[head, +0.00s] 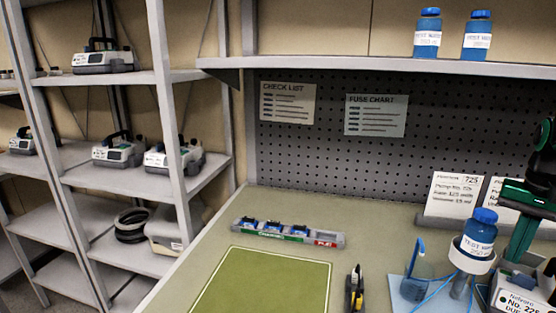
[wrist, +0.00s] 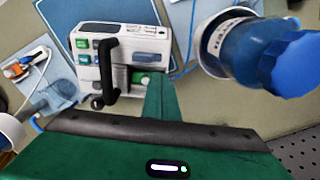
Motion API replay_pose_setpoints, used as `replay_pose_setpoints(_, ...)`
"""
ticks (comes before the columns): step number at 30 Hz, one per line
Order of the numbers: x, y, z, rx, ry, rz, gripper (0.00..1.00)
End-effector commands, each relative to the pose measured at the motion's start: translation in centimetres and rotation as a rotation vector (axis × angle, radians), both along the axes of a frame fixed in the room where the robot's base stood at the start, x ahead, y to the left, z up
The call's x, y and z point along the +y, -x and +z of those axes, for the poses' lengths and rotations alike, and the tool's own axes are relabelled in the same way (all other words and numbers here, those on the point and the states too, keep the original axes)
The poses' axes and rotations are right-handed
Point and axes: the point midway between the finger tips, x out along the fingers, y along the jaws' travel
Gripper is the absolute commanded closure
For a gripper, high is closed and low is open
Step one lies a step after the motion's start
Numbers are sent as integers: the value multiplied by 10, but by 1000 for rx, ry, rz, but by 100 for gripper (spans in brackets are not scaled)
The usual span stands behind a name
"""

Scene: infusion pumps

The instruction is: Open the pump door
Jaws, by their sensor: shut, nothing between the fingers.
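The infusion pump stands at the right edge of the bench. In the head view, only part of its white, labelled case (head: 517,300) shows. In the wrist view, the white pump (wrist: 120,38) has a black handle, coloured buttons and a small screen. I cannot tell how its door stands. My green gripper (head: 516,258) points down over the pump in the head view. In the wrist view, its narrow green fingers (wrist: 160,100) are together and empty beside the pump's case. Whether they touch the pump is unclear.
A blue bottle (head: 480,232) sits in a white ring holder close beside the pump; it also shows in the wrist view (wrist: 275,55). A blue stand (head: 415,262) and sign cards (head: 455,195) are nearby. A fuse tray (head: 287,233) and a green mat (head: 275,283) lie left.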

Motion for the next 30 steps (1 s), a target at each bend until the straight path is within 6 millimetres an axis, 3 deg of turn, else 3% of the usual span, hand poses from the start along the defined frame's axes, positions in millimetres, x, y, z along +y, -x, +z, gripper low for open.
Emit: replay_pose_setpoints(30,-3,-3,-21,0,0,-1,100)
